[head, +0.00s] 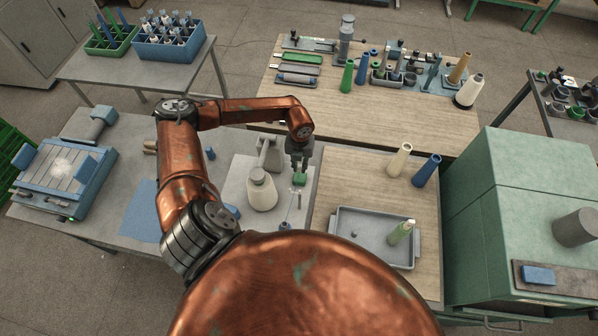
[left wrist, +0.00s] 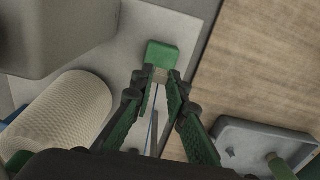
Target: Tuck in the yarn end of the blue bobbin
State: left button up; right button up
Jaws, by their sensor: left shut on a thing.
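My left gripper (head: 299,168) is above the grey plate of the machine in the middle. In the left wrist view its fingertips (left wrist: 161,78) close on a small pale part at the near side of a green block (left wrist: 162,55). The green block also shows in the head view (head: 299,179). A thin rod or strand lies between the fingers in the wrist view. A blue cone-shaped bobbin (head: 427,170) stands on the wooden top to the right, apart from the gripper. No yarn end can be made out on it. My right gripper is not in view.
A cream yarn cone (head: 262,190) stands just left of the gripper. A cream cone (head: 399,160) stands beside the blue one. A grey tray (head: 350,255) holds a pale green bobbin (head: 401,232). A green cabinet (head: 520,190) bounds the right side.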

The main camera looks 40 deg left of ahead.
aim_at(300, 168)
pick_arm(q)
notch_tip(300, 168, up, 5)
jog(key=shift+r, duration=0.15)
jog(key=shift+r+p, duration=0.5)
jog(key=shift+r, duration=1.1)
jog(key=shift+d, duration=0.1)
